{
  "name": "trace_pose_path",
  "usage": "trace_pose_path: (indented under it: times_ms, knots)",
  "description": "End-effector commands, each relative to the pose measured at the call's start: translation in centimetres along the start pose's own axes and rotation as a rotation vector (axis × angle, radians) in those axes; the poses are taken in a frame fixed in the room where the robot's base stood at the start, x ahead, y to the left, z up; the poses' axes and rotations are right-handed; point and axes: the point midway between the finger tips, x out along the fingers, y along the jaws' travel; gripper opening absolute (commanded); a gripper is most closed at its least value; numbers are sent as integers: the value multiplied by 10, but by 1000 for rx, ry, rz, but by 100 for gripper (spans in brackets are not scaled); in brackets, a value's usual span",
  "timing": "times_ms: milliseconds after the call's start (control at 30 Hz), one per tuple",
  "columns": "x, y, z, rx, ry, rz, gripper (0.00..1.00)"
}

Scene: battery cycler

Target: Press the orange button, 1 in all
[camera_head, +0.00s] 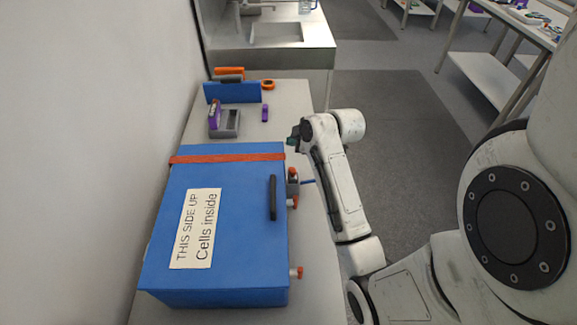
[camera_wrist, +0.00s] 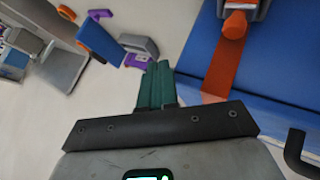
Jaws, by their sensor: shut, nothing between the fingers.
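A blue box (camera_head: 160,245) labelled "THIS SIDE UP Cells inside" lies on the bench with an orange-red strap (camera_head: 228,158) across it. Small orange-tipped fittings (camera_head: 298,272) stick out from its right side. In the wrist view a grey fitting with an orange end (camera_wrist: 235,25) stands over the strap, right of my gripper. I cannot tell which orange part is the button. My gripper (camera_head: 291,143) is beside the box's far right corner, above the bench edge. In the wrist view its teal fingers (camera_wrist: 156,72) are together and empty, apart from the orange end.
A black handle (camera_head: 272,197) is on the box. Behind it stand a grey and purple device (camera_head: 226,122), a blue panel (camera_head: 232,93) and a small orange ring-like item (camera_head: 268,85). A sink bench (camera_head: 275,35) is at the back. Floor (camera_head: 385,100) is open to the right.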

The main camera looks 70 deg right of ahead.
Motion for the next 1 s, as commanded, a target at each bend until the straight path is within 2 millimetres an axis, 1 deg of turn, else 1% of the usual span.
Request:
trace_pose_path:
  times_ms: [267, 467, 900, 1000]
  knots:
    - [1, -1, 1, 0, 0, 0, 0]
    - [9, -6, 7, 1, -1, 0, 0]
    - [48, -35, 36, 1, -1, 1, 0]
    - [54, -40, 39, 0, 0, -1, 0]
